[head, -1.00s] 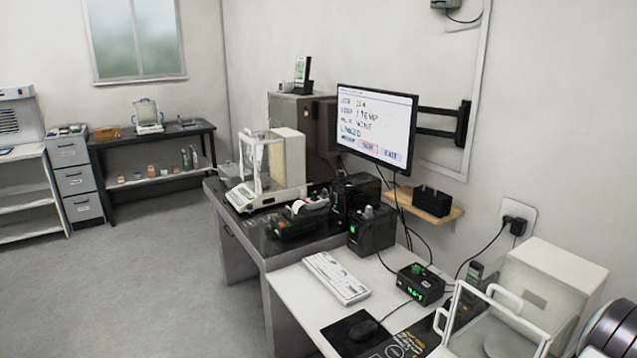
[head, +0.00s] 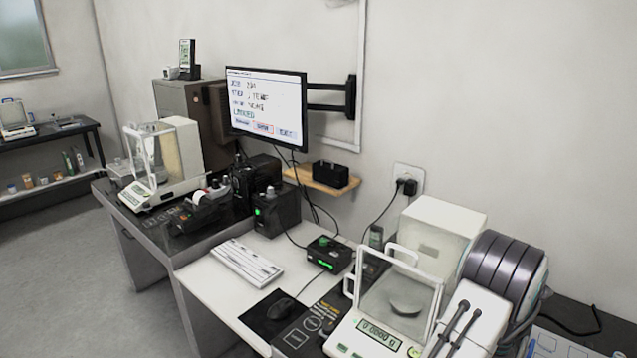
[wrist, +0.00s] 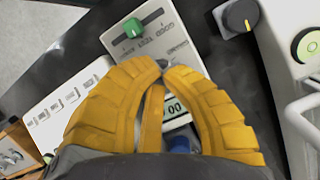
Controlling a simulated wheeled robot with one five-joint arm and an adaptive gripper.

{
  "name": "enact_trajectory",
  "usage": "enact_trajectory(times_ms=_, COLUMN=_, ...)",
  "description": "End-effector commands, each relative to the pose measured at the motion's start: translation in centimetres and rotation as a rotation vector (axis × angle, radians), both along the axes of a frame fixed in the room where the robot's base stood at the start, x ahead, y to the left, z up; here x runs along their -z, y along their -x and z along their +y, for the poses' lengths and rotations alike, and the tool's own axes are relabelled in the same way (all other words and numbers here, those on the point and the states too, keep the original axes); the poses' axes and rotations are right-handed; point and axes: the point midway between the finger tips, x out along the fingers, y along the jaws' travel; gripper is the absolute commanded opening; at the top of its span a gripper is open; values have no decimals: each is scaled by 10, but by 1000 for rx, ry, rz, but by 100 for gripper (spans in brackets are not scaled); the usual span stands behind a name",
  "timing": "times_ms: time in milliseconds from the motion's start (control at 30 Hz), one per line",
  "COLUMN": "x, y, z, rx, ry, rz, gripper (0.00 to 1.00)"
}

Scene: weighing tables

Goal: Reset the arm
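My gripper (wrist: 162,67) shows in the wrist view with two curved yellow fingers. Their tips are together or nearly so, and I see nothing held between them. Beyond the tips is a white device (wrist: 137,14) with a green knob (wrist: 133,27) and a display partly hidden by the fingers. I cannot tell whether the fingertips touch it. My gripper is not visible in the head view.
In the head view, a glass-fronted balance (head: 372,336) stands at the front right, beside a ribbed dark cylinder (head: 503,270). A keyboard (head: 247,262) and mouse (head: 286,308) lie on the white desk. A monitor (head: 265,105) hangs behind. Open floor (head: 65,270) is at left.

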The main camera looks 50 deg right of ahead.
Motion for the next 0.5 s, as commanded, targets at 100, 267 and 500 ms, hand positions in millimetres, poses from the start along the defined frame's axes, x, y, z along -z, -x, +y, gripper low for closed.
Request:
enact_trajectory(times_ms=100, x=-25, y=-20, z=37, rx=-136, ry=-19, rz=-22, gripper=0)
enact_trajectory(times_ms=267, x=-61, y=-61, z=84, rx=-342, ry=-8, rz=-38, gripper=0)
enact_trajectory(times_ms=500, x=-109, y=-117, z=162, rx=-646, ry=65, rz=-52, gripper=0)
